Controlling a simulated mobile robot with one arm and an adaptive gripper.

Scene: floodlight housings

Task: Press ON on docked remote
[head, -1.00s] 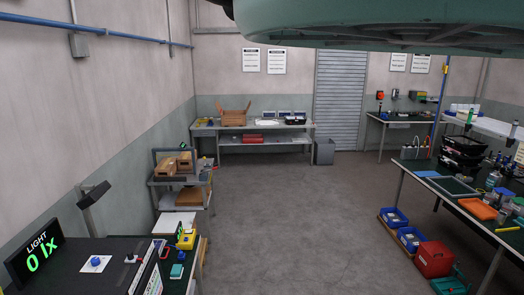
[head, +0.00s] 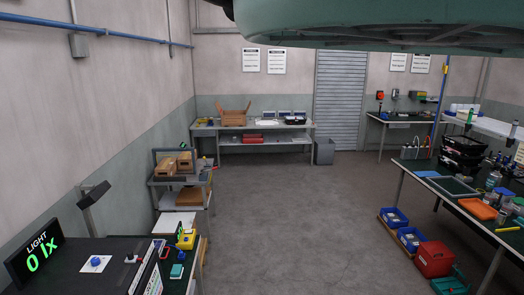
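My gripper is not in view. A small dark upright item with a red edge (head: 165,252) stands near the bench's right edge. It may be the docked remote, but it is too small to tell, and no ON button can be made out. A yellow box with a dark knob on top (head: 186,240) stands just behind it. A lamp head on a post (head: 94,195) rises behind the display.
A crowded workbench (head: 410,168) stands at the right. The floor (head: 295,220) between is clear.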

